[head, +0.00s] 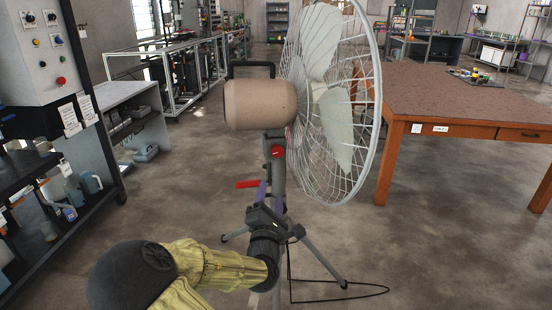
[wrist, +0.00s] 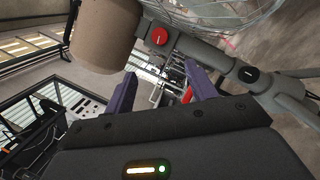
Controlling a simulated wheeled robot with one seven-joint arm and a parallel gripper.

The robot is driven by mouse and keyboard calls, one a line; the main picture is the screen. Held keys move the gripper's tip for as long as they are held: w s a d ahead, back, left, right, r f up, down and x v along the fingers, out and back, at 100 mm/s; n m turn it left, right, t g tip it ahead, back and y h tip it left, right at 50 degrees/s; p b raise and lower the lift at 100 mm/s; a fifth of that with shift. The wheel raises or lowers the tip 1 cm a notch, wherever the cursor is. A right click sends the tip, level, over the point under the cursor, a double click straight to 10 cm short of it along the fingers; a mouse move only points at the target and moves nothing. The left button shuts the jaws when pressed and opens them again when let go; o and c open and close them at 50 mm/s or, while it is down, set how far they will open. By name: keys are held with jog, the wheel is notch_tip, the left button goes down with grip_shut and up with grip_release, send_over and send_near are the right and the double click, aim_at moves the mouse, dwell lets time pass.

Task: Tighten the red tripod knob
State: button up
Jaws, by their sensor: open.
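The fan's tripod post carries a round red knob (head: 277,151) just below the beige motor housing. In the wrist view the red knob (wrist: 159,36) has a pale mark on its face and lies beyond the fingertips. My gripper (head: 268,190) is below the knob, beside the post. In the wrist view its two purple fingers (wrist: 160,69) are spread apart and do not touch the knob. A red lever-like part (head: 247,184) sticks out left of the fingers. A red piece (wrist: 187,95) shows by the right finger; I cannot tell if it is the same part.
The fan's wire cage (head: 335,100) and motor housing (head: 260,104) are above my gripper. A black knob (wrist: 248,74) sits on the stand. A wooden table (head: 460,95) stands right and a black shelf (head: 60,215) left. Open floor lies between.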

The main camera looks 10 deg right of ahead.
aim_at(277, 154)
jog(key=b+x, duration=0.1)
jog(key=x, duration=1.5)
jog(key=shift+d, duration=0.1)
jog(key=c, duration=1)
